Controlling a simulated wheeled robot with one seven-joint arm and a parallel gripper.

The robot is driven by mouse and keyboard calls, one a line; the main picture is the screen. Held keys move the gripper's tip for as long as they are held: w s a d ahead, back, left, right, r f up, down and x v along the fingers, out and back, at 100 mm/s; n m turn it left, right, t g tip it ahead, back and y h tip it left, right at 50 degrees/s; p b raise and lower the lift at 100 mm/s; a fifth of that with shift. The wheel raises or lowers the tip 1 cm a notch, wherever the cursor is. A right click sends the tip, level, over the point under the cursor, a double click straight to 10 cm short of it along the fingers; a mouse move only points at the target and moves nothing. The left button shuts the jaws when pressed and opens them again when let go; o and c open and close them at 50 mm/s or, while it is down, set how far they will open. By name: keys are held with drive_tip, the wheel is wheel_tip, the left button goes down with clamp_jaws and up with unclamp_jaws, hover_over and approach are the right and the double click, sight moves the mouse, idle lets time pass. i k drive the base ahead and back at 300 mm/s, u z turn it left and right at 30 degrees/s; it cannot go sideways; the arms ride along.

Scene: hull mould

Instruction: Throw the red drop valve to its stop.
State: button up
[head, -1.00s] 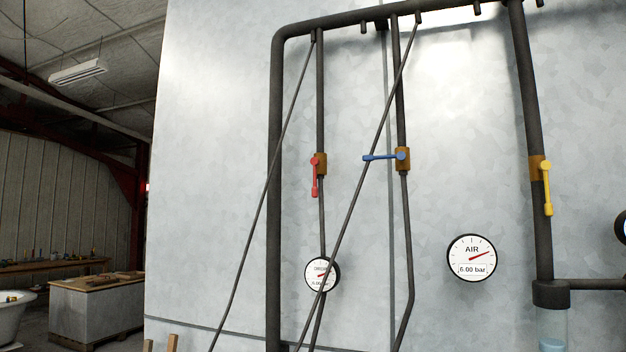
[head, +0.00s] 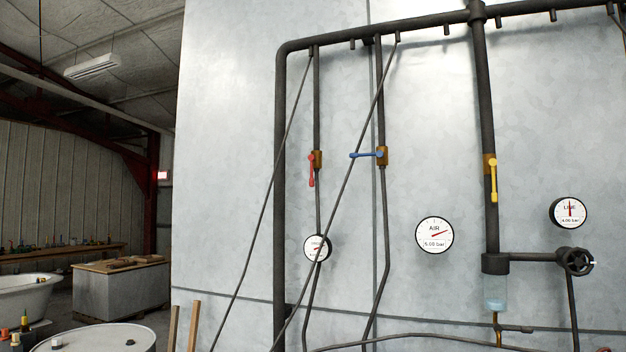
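The red drop valve lever (head: 311,171) hangs straight down along its thin vertical drop pipe, from a brass valve body (head: 316,159) on the left of the pipework. A round gauge (head: 317,247) sits lower on the same drop; its small reading is hard to make out. A slanting dark pipe passes close on each side of the valve. My gripper is not in view.
The AIR gauge (head: 434,235) reads about 6 bar. A drum (head: 92,338), a bathtub (head: 28,296) and a bench (head: 120,288) stand at lower left.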

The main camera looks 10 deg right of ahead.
sight(311, 158)
drive_tip(key=u, duration=0.55)
drive_tip(key=i, duration=1.4)
drive_tip(key=u, duration=0.15)
